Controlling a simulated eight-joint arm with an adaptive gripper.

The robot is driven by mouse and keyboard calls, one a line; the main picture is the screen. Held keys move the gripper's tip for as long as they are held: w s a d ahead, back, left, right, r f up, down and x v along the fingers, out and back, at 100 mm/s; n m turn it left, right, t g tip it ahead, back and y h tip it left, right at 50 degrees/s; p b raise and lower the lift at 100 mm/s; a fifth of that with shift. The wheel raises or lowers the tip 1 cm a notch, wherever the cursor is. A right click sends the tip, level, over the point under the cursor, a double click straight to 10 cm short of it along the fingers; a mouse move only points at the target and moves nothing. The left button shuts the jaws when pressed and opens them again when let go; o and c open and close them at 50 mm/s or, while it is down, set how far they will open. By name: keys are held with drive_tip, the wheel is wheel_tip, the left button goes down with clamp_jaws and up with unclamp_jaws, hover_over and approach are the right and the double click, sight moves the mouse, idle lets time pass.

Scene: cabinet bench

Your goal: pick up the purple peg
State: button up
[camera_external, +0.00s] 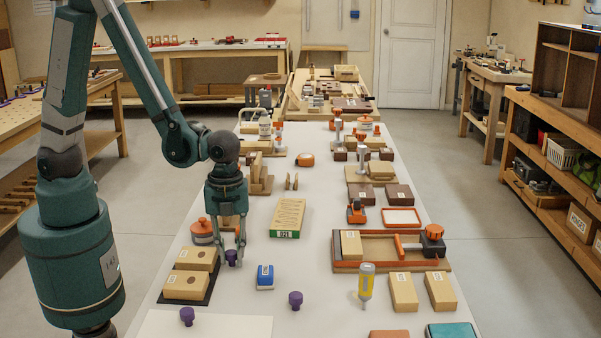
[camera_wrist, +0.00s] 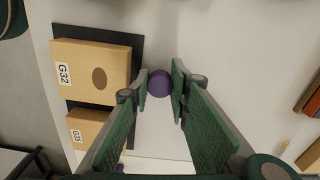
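A purple peg (camera_external: 231,258) stands on the white bench top beside the front wooden blocks. My gripper (camera_external: 232,264) points straight down over it, with one finger on each side. In the wrist view my gripper (camera_wrist: 160,84) has the round purple peg head (camera_wrist: 160,83) between its fingertips, very close to both. Outside, a slim gap seems to show between the fingers and the peg; contact is not clear. Two other purple pegs stand nearer the camera, one at front left (camera_external: 187,316) and one to the right (camera_external: 295,299).
Wooden blocks with holes (camera_external: 187,285) lie on a dark mat just left of my gripper. A blue block (camera_external: 265,277) stands close on the right. A green-edged box (camera_external: 288,217) lies behind. The bench is clear around the right-hand peg.

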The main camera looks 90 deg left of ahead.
sight(233, 254)
drive_tip(key=shift+r, duration=0.1)
idle(0.3)
drive_tip(key=shift+r+p, duration=1.2)
drive_tip(key=shift+r, duration=3.7)
drive_tip(key=shift+d, duration=0.1)
drive_tip(key=shift+w+d, duration=0.3)
drive_tip(key=shift+d, duration=0.25)
drive_tip(key=w+d, duration=0.2)
drive_tip(key=d, duration=1)
drive_tip(key=w+d, duration=0.3)
drive_tip(key=d, duration=0.9)
drive_tip(key=shift+w+d+r+n+p, duration=0.2)
drive_tip(key=shift+n+p, duration=0.1)
drive_tip(key=shift+n, duration=0.1)
drive_tip(key=shift+f, duration=0.1)
drive_tip(key=shift+a+f+b, duration=0.1)
drive_tip(key=shift+f+b, duration=0.5)
drive_tip(key=shift+f, duration=2.5)
